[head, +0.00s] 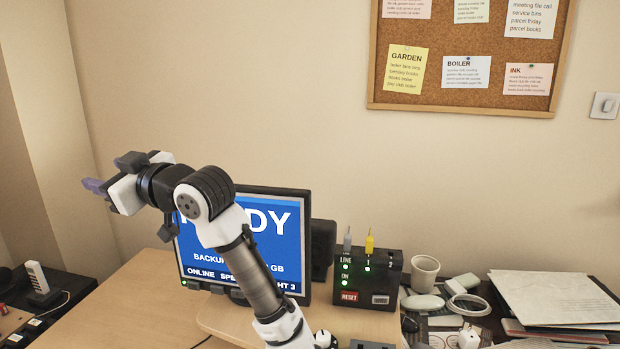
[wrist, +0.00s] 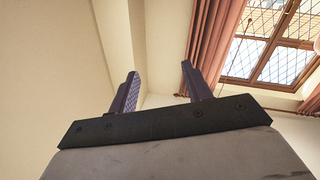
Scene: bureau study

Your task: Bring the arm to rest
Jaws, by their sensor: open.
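My gripper (head: 93,186) is raised at the left in the head view, in front of the wall and to the upper left of the monitor. In the wrist view its two purple fingers (wrist: 158,82) stand apart with nothing between them. My arm reaches up from the bottom of the head view and bends at the elbow, covering part of the monitor (head: 291,215). The blue screen is partly hidden behind the arm.
A black box (head: 383,271) with green lights and a red reset label stands right of the monitor. A white mug (head: 424,272), papers (head: 555,297) and small items crowd the right side. A corkboard (head: 430,98) hangs above. The desk's left part (head: 140,305) is clear.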

